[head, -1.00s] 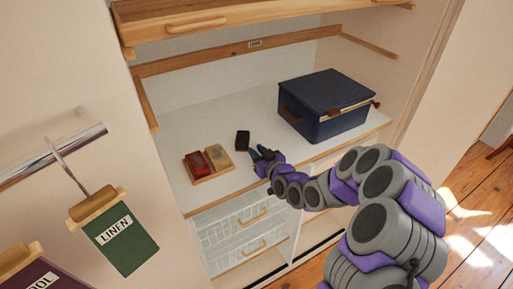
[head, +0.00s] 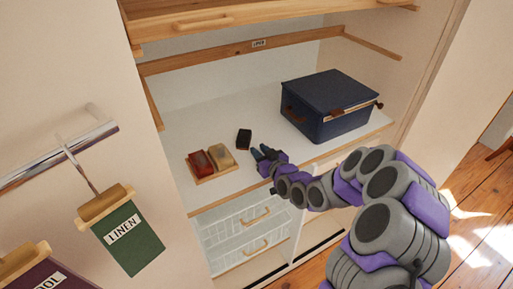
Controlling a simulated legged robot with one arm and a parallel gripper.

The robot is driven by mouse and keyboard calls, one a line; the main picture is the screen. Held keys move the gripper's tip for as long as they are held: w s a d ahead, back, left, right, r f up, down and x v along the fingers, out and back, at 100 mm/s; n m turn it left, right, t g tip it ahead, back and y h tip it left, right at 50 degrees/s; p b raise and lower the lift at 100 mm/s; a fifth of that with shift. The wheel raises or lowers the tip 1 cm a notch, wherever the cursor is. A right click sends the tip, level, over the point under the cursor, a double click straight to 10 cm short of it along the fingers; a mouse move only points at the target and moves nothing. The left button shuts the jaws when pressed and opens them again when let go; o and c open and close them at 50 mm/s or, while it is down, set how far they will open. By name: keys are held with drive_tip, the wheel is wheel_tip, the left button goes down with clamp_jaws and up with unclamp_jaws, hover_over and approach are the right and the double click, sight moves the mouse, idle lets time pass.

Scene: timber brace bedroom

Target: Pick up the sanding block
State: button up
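A small dark block (head: 244,139), which looks like the sanding block, lies on the white shelf, behind and to the right of a small wooden tray (head: 216,177). The tray holds a red piece (head: 201,162) and a tan piece (head: 221,156). My gripper (head: 261,152) is over the front part of the shelf, just in front of the dark block and slightly to its right. Its two dark fingers look parted, with nothing between them. The fingers appear apart from the block; their height above the shelf is hard to judge.
A navy storage box (head: 330,105) with brown handles stands to the right on the shelf. A wooden drawer (head: 200,22) overhangs above. White baskets (head: 245,222) sit below the shelf. Hangers with a green linen tag (head: 130,238) hang from a rail at left.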

drive_tip(key=o, duration=0.9)
drive_tip(key=shift+s, duration=0.1)
